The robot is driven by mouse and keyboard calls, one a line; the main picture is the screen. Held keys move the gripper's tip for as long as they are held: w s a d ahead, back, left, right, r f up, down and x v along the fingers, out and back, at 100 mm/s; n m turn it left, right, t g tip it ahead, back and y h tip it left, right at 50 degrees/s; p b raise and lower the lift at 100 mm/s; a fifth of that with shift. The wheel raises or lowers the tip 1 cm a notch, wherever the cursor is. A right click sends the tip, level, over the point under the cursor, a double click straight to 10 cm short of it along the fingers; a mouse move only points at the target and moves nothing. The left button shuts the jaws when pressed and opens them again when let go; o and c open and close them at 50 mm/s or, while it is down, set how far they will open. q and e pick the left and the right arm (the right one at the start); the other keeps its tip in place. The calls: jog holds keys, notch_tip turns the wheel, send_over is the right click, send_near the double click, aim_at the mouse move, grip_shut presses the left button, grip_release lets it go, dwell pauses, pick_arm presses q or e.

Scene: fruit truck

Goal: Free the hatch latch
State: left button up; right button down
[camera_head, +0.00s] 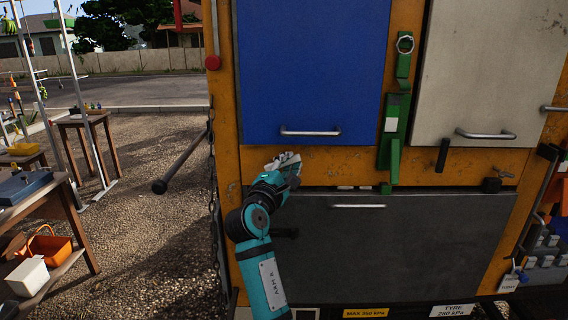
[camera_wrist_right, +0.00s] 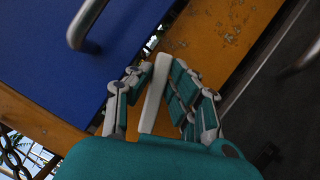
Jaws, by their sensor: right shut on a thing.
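The blue hatch (camera_head: 312,65) is closed on the orange truck side, with a metal handle (camera_head: 310,132) along its lower edge. My left gripper is not in view.
A green bracket (camera_head: 393,115) with a metal ring stands right of the blue hatch. A pale hatch (camera_head: 480,65) is farther right. A dark grey panel (camera_head: 400,245) lies below. A dark bar (camera_head: 180,162) sticks out left of the truck. Tables with goods stand at far left.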

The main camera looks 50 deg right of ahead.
jog(key=shift+s+d+f+m+g+y, duration=0.15)
jog(key=shift+f+m+y, duration=0.3)
jog(key=shift+m, duration=0.6)
jog(key=shift+w+f+m+g+y, duration=0.1)
jog(key=shift+f+m+g+y, duration=0.15)
jog(key=shift+f+m, duration=0.55)
jog(key=shift+r+m, duration=0.15)
jog(key=shift+m, duration=0.2)
jog(key=c, duration=1.2)
grip_release()
jog(key=shift+s, duration=0.1)
jog(key=shift+c, duration=0.2)
jog(key=v, duration=0.7)
jog(key=shift+a, duration=0.2)
